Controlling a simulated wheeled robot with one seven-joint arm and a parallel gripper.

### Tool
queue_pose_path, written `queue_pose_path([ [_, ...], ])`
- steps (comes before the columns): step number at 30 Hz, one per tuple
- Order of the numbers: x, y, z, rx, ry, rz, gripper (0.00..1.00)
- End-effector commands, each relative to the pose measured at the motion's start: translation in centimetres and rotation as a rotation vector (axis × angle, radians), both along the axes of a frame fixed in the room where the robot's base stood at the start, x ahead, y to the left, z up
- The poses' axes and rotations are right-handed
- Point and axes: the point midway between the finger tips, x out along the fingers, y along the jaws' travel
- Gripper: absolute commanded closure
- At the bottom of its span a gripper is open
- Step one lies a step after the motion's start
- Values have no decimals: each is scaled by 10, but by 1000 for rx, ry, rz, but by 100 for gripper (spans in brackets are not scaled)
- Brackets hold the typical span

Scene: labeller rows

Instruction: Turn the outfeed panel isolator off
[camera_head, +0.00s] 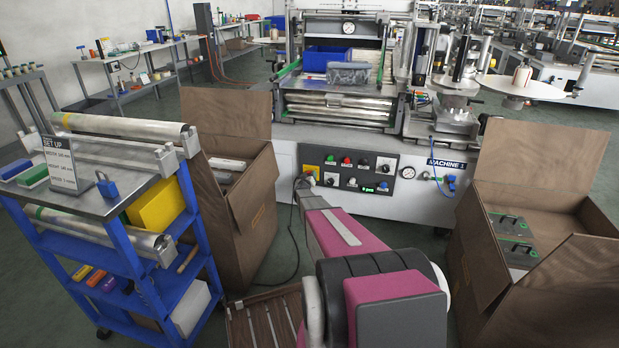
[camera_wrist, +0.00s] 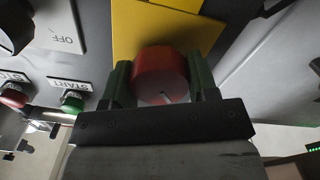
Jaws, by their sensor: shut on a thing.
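The isolator is a red round knob (camera_wrist: 160,72) on a yellow plate (camera_wrist: 150,25) in the wrist view. A short pale mark shows on the knob's face at its lower edge. My gripper (camera_wrist: 161,88) has its two green fingers on either side of the knob, shut on it. In the head view the yellow plate (camera_head: 312,171) is at the left end of the dark control panel (camera_head: 398,160) on the machine front. My gripper (camera_head: 304,184) is against it there, and the knob is hidden behind my gripper and arm.
Beside the yellow plate in the wrist view are a black knob by an OFF label (camera_wrist: 66,40), a green START button (camera_wrist: 72,101) and a red button (camera_wrist: 13,95). Open cardboard boxes (camera_head: 240,190) (camera_head: 490,270) flank my arm. A blue trolley (camera_head: 140,265) stands left.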

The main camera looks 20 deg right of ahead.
Motion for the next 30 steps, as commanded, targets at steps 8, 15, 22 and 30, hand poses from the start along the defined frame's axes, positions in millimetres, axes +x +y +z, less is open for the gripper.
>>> queue_pose_path([
  [8,-1,1,-1,-77,53,0,70],
  [15,-1,1,-1,-95,65,0,70],
  [22,-1,1,-1,-95,66,0,70],
  [30,0,1,-1,-95,65,1,21],
])
